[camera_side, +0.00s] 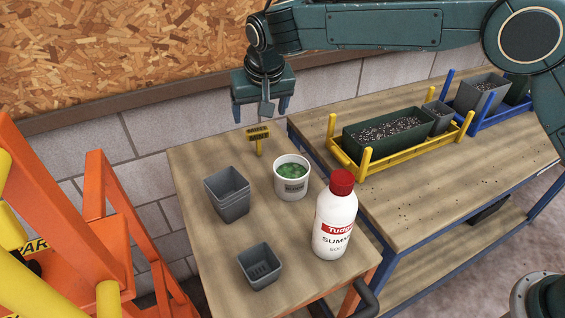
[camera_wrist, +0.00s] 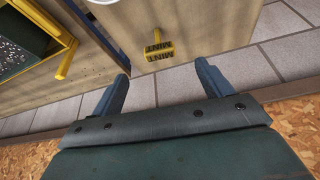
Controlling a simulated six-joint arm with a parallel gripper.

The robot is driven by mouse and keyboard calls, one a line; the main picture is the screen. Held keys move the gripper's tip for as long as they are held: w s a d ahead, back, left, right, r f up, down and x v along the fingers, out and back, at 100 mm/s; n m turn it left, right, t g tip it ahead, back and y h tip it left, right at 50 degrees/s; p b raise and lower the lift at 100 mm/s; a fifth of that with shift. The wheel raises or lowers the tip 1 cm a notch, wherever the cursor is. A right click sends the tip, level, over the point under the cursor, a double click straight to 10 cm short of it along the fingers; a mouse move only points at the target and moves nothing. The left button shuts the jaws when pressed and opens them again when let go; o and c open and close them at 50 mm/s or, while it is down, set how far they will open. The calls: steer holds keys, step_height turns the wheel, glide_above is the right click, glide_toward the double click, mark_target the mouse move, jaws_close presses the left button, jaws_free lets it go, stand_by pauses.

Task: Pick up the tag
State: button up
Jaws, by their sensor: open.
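The tag (camera_side: 258,136) is a small yellow sign with dark lettering on a short yellow stem. In the wrist view the tag (camera_wrist: 160,50) lies ahead of the gap between the open fingertips (camera_wrist: 163,72), not touching either finger. The lettering appears upside down there and reads MINT.
Stacked grey pots (camera_side: 228,193), a white tub (camera_side: 292,178) with green contents, a white bottle (camera_side: 335,217) with a red cap and a single grey pot (camera_side: 260,266) stand on the table. A block wall (camera_side: 150,126) is behind. A yellow rack (camera_side: 400,149) stands right.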

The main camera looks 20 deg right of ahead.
mark_target(258, 139)
steer(key=shift+x, duration=4.25)
steer(key=shift+x, duration=2.6)
steer(key=shift+d, duration=0.1)
steer(key=shift+r, duration=0.1)
steer(key=c, duration=1)
